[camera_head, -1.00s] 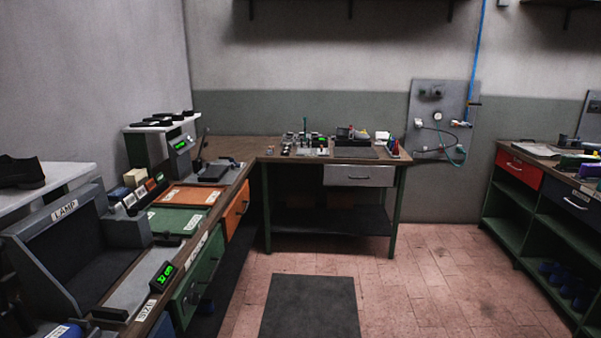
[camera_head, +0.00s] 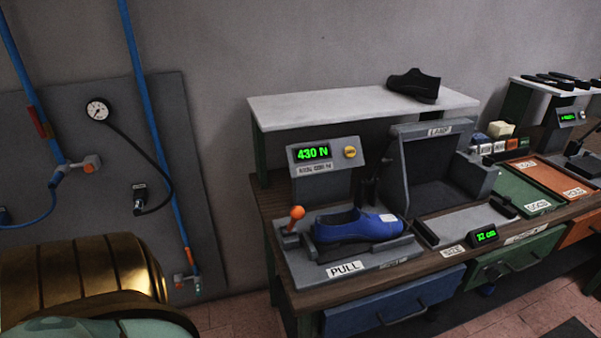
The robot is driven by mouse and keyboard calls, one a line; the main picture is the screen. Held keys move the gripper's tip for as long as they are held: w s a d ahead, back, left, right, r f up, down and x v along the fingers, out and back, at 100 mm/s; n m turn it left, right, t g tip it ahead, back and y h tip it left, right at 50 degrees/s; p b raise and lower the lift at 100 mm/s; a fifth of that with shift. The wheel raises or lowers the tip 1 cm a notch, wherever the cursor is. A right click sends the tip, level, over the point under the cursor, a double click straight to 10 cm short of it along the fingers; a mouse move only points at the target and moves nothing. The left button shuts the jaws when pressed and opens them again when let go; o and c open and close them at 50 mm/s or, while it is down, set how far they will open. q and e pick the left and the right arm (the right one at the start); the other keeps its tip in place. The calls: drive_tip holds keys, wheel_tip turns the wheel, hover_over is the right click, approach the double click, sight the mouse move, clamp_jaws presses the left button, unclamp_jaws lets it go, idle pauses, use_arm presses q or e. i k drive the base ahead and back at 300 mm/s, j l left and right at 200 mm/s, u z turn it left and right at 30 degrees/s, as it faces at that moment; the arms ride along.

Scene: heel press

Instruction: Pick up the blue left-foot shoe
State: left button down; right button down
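A blue shoe (camera_head: 358,226) with a dark sole sits on the grey plate of the station labelled PULL, on the bench. Neither of my grippers is in view.
A black shoe (camera_head: 414,84) lies on the white shelf (camera_head: 330,108) above the station. The LAMP box (camera_head: 440,170) stands right of the blue shoe. A brass-coloured rounded body (camera_head: 85,280) fills the lower left. Blue pipes and a gauge (camera_head: 97,110) are on the left wall panel.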

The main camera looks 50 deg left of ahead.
sight(360, 223)
drive_tip(key=u, duration=1.2)
